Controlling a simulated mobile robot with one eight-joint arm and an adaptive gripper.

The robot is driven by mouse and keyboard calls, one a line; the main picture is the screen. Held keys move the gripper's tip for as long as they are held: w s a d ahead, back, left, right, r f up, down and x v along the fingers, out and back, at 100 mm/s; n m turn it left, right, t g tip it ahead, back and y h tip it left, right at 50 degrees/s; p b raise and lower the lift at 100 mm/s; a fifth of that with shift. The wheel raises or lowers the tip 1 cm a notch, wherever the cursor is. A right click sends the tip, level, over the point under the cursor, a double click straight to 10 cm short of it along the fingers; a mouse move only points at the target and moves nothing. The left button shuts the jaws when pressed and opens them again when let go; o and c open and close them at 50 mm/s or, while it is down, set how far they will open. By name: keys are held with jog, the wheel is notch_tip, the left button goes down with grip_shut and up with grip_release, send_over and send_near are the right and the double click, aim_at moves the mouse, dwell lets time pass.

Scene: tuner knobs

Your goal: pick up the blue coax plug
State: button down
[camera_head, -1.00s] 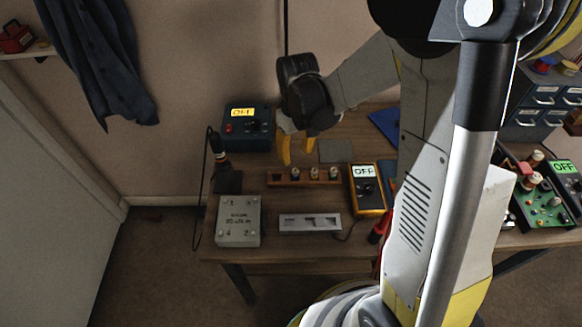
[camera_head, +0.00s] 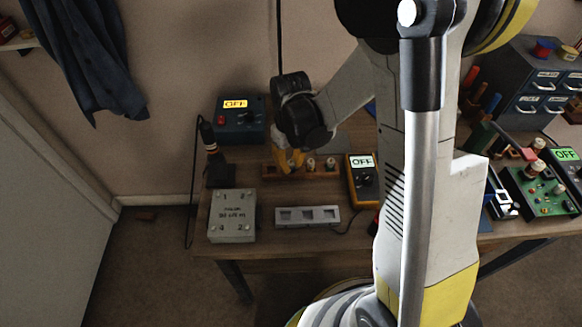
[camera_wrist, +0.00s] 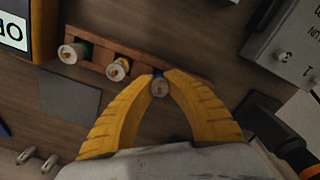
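A green-banded plug (camera_wrist: 72,52) and a yellow-banded plug (camera_wrist: 118,69) stand in the same rack. In the head view my gripper (camera_head: 289,161) is over the rack's left part, and its fingers hide the blue plug there.
An orange meter (camera_head: 362,180) stands right of the rack. A grey socket strip (camera_head: 308,216) and a grey box (camera_head: 231,216) lie in front. A dark blue device (camera_head: 240,120) is behind left. A black tool stand (camera_head: 221,174) stands left, also close to my finger in the wrist view (camera_wrist: 262,122).

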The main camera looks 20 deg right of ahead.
dwell(0.4)
jog(key=r+p, duration=0.1)
jog(key=r, duration=0.1)
jog(key=r+p, duration=0.1)
jog(key=r, duration=0.2)
jog(key=shift+s+d+p, duration=0.1)
jog(key=shift+d+p, duration=0.1)
jog(key=shift+p, duration=0.2)
jog(key=s+d+r+p, duration=0.1)
jog(key=d, duration=0.2)
jog(key=s+d+r+p, duration=0.1)
jog(key=d+r, duration=0.1)
jog(key=d, duration=0.1)
jog(key=s+d+r+p, duration=0.1)
jog(key=d+r, duration=0.1)
jog(key=d, duration=0.1)
jog(key=shift+s+d+r, duration=0.1)
jog(key=shift+d+r, duration=0.1)
jog(key=shift+s+d+r+p, duration=0.25)
jog(key=shift+d+r+p, duration=0.05)
jog(key=shift+d, duration=0.3)
